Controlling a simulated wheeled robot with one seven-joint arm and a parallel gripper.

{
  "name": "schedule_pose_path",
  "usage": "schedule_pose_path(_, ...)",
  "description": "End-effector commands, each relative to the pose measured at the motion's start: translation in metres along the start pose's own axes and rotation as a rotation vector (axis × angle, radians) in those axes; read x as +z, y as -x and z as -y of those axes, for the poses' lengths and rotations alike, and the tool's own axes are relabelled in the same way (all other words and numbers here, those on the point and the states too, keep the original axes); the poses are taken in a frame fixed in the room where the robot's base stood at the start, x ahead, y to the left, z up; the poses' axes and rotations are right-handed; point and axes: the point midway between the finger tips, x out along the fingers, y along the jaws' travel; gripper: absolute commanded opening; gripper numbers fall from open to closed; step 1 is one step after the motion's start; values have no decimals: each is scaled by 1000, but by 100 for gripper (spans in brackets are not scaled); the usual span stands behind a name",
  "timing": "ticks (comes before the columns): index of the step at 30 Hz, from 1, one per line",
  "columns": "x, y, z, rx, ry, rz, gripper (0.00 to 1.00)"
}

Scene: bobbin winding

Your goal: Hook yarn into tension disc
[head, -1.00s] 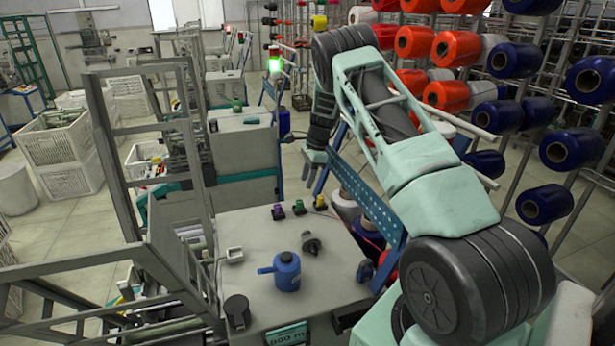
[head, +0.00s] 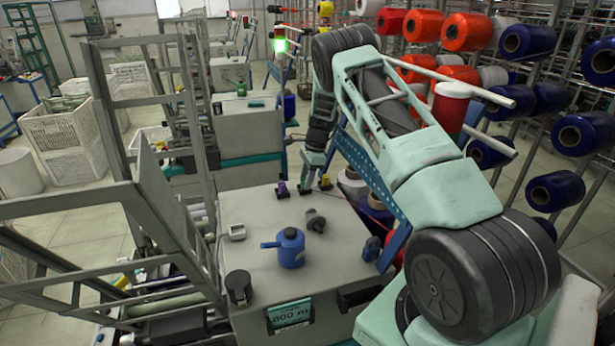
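My gripper (head: 314,180) points down at the far edge of the grey machine top (head: 255,235). Its two fingers look spread apart, and whether any yarn is between them is too small to see. Small coloured parts stand in a row there: a purple one (head: 283,189) left of the fingers, a dark one (head: 304,189) by the left finger, and a yellow one (head: 325,183) by the right finger. I cannot tell which is the tension disc. A thin reddish yarn line (head: 240,201) runs faintly left of the row. A dark round knob-like part (head: 315,219) lies nearer me.
Grey metal frames (head: 140,215) rise at the left. A blue perforated rail (head: 375,185) and racked spools (head: 465,30) stand at the right.

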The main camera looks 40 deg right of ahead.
Motion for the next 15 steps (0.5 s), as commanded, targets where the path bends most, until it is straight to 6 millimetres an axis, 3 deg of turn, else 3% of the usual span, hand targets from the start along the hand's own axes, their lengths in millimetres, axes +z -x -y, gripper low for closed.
schedule_pose_path(4,0,0,0,0,0,0,35)
schedule_pose_path(7,0,0,0,0,0,0,8)
schedule_pose_path(8,0,0,0,0,0,0,3)
schedule_pose_path(15,2,6,0,0,0,0,2)
